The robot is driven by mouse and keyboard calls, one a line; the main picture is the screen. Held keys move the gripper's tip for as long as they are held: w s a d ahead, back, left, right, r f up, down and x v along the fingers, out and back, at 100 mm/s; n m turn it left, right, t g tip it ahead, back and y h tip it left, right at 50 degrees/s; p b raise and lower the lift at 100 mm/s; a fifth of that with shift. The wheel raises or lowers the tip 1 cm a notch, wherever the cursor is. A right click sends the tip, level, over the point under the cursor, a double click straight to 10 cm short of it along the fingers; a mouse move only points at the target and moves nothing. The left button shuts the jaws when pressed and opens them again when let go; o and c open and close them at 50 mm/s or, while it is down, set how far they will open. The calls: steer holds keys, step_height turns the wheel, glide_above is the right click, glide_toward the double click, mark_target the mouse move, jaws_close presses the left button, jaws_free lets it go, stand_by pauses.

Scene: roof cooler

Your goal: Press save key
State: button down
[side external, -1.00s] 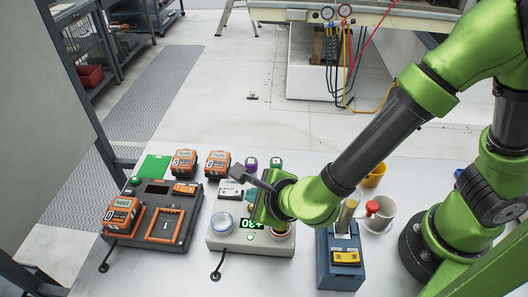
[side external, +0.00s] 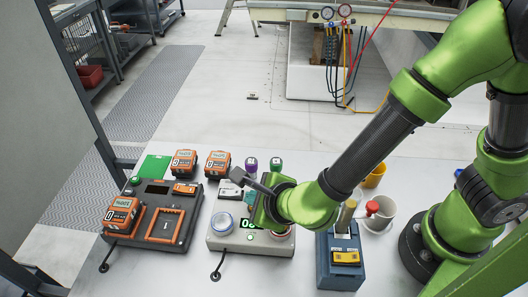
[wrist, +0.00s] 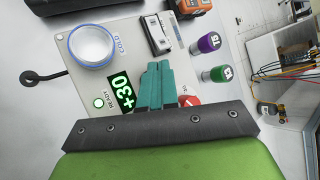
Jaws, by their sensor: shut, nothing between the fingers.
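I cannot read any key labelled save in these views. A pale control box (side external: 222,242) stands on the table under my gripper. In the wrist view its lit green display (wrist: 123,92) reads +30, beside a small lit button marked READY (wrist: 98,102). A blue-ringed round pad marked COLD (wrist: 92,46) and a grey and black piece (wrist: 157,34) are also on it. My gripper (wrist: 154,66) is shut and empty, its teal fingers over the box beside the display. They partly hide a red part (wrist: 189,101). Contact with the box cannot be told.
A black unit (side external: 182,230) with orange parts stands left of the box. A blue box (side external: 335,270) with a yellow switch stands right. Purple (side external: 252,164) and green (side external: 276,164) capped pieces and orange blocks (side external: 218,162) stand behind. Cups (side external: 380,217) are at the right.

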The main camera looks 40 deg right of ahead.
steer(key=shift+s+d+f, duration=0.1)
steer(key=shift+f, duration=0.35)
steer(key=shift+s+d+f, duration=0.1)
steer(key=shift+f, duration=0.3)
stand_by(0.3)
steer(key=shift+r, duration=0.15)
steer(key=shift+s+d+r, duration=0.25)
steer(key=shift+s+r, duration=0.05)
steer(key=shift+r, duration=0.15)
steer(key=shift+w+a+r, duration=0.1)
steer(key=shift+w+r, duration=0.05)
steer(key=shift+r, duration=2.55)
